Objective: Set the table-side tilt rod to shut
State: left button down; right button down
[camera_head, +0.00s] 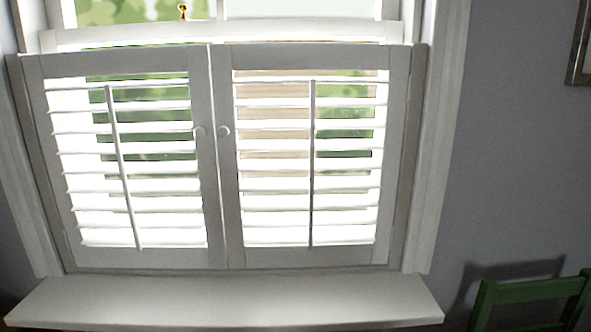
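Two white shutter panels stand side by side in the window. The right panel's tilt rod (312,165) is on the side of the green furniture and runs vertically down the middle of its slats. The right slats (347,187) are open, with bright gaps and greenery showing between them. The left panel's tilt rod (122,168) leans slightly in the picture, and the left slats (160,167) are open too. Each panel has a small round knob, left (199,132) and right (224,131), near the centre seam. Neither of my grippers is in view. No table is visible.
A white sill (225,303) juts out below the shutters and is bare. A green wooden chair back (530,291) stands at the lower right, casting a shadow on the grey wall (510,170). A picture frame (580,45) hangs at the upper right.

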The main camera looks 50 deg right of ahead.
aim_at(313, 80)
jog(key=i+z, duration=0.7)
jog(key=z, duration=1.45)
